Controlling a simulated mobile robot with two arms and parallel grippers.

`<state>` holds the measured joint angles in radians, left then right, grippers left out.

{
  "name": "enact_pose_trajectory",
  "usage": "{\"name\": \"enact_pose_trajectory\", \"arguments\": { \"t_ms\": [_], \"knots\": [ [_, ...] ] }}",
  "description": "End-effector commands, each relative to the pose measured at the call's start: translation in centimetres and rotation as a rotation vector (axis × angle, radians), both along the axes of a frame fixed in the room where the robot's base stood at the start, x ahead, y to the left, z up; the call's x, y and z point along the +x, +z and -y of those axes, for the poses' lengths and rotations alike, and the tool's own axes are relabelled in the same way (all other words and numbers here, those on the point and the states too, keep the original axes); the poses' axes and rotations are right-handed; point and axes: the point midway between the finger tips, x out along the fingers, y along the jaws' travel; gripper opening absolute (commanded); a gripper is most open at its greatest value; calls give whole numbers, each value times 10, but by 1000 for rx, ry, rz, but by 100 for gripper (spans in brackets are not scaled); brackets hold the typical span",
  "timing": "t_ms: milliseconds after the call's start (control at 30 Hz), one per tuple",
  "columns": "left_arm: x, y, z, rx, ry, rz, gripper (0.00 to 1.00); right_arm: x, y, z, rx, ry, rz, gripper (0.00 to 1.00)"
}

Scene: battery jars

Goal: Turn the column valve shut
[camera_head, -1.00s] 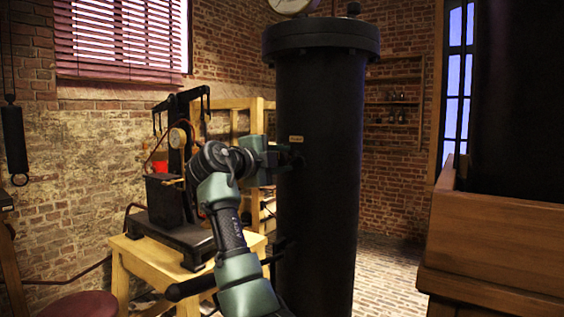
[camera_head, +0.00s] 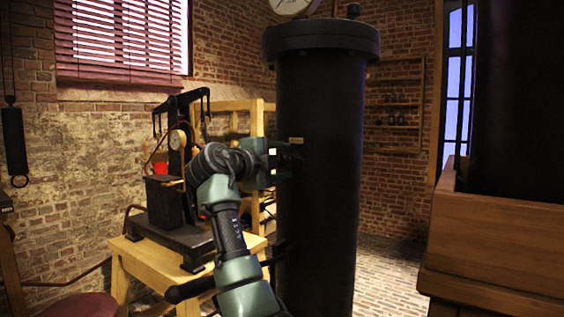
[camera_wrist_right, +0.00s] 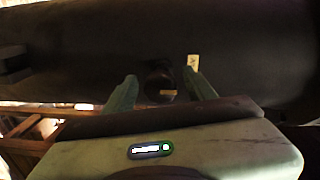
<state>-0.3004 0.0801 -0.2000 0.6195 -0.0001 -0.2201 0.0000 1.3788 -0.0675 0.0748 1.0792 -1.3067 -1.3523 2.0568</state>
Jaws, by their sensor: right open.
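The column (camera_head: 318,200) is a tall, dark cylinder with a flanged top, standing right of centre in the head view. Its valve (camera_wrist_right: 158,83) is a small dark knob with a yellow mark, clearest in the right wrist view. My right gripper (camera_wrist_right: 160,75) is open, with one green finger on each side of the knob. I cannot tell whether the fingers touch it. In the head view the right gripper (camera_head: 283,164) is against the column's left side and mostly covers the valve. My left gripper is not in view.
A small yellow label (camera_head: 296,140) is on the column above the valve. A wooden table (camera_head: 150,262) with a black apparatus (camera_head: 180,235) stands to the left. A large wooden case (camera_head: 500,240) stands at the right. Brick floor shows between column and case.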

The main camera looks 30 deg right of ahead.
Motion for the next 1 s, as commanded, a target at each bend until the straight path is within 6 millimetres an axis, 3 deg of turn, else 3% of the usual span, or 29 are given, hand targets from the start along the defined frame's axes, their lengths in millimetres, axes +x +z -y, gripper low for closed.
{"name": "enact_pose_trajectory", "arguments": {
  "t_ms": [167,600,1000],
  "knots": [
    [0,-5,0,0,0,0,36,-3,0,-10,-1,2,2,56],
    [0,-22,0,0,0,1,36,-28,4,-68,0,2,0,56],
    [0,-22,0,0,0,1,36,-30,6,-72,0,0,0,56]
  ]
}}
